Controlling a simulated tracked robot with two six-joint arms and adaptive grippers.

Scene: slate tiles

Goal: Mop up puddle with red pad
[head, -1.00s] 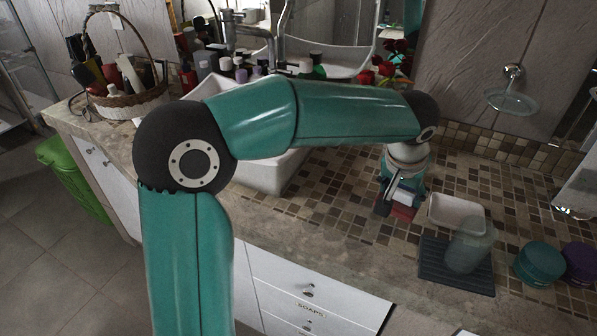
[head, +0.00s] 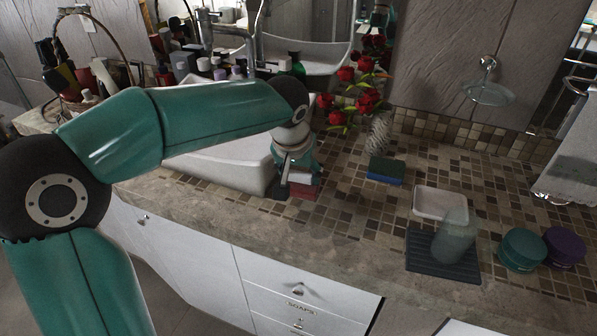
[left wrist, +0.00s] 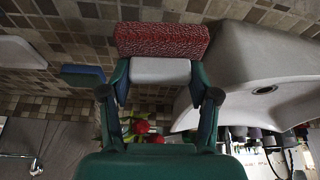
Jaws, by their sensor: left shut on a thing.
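The red pad (head: 303,192) is under my left gripper (head: 298,177), low over the tiled counter just right of the white basin. My left gripper is shut on its pale grip block. In the left wrist view the textured red face of the pad (left wrist: 162,39) shows beyond the pale block, held between the two fingers (left wrist: 160,85). I cannot tell whether the pad touches the tiles. My right gripper is not in view.
The basin (head: 225,165) borders the pad. A blue-green sponge (head: 386,172), a rose vase (head: 379,132), a white dish (head: 440,203), a glass (head: 453,236) on a dark mat (head: 425,261), and teal (head: 521,250) and purple (head: 563,247) jars stand to the right. Tiles between pad and dish are clear.

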